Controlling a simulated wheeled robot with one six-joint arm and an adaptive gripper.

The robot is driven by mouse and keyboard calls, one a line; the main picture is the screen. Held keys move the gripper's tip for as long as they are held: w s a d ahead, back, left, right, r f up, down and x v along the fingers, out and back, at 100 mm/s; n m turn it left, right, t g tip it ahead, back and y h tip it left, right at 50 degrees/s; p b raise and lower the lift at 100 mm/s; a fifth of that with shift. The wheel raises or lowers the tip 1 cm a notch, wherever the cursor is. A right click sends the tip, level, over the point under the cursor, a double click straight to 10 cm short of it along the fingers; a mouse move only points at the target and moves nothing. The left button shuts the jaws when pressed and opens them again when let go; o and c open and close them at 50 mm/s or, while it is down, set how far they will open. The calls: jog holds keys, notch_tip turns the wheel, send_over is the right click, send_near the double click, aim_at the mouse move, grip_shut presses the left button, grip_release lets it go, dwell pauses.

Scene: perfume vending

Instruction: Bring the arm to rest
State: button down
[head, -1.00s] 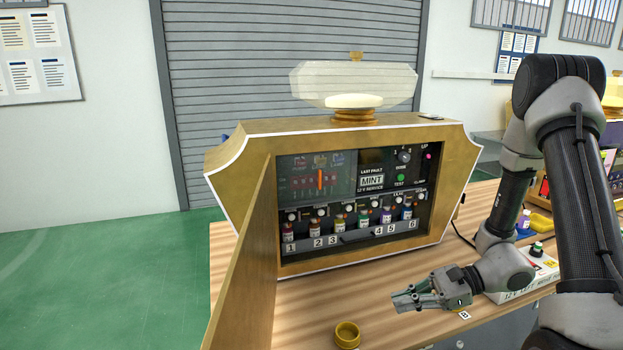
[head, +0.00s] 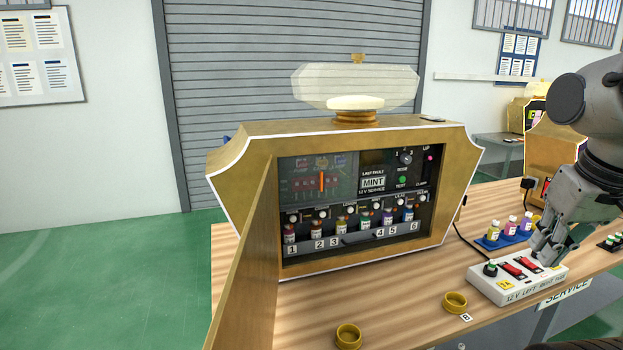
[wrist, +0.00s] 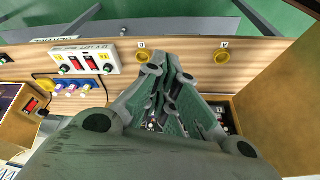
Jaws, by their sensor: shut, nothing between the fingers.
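My gripper (head: 545,243) is at the right of the head view, fingers pointing down, in front of the upper right part of the white switch box from this angle. I cannot tell how high it is above the box. My arm comes in from the right edge, folded close. In the wrist view my gripper (wrist: 168,75) has its fingers together, with nothing held between them.
The gold vending machine (head: 240,150) stands open, its door (head: 245,265) swung forward. Two brass rings, one front (head: 348,338) and one right (head: 455,302), lie on the bench. The switch box (head: 518,280) and bottles (head: 510,225) are at right.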

jog(key=shift+a+r+t, duration=0.3)
jog(key=shift+r+t, duration=0.1)
jog(key=shift+r, duration=0.15)
jog(key=c, duration=2.2)
grip_release()
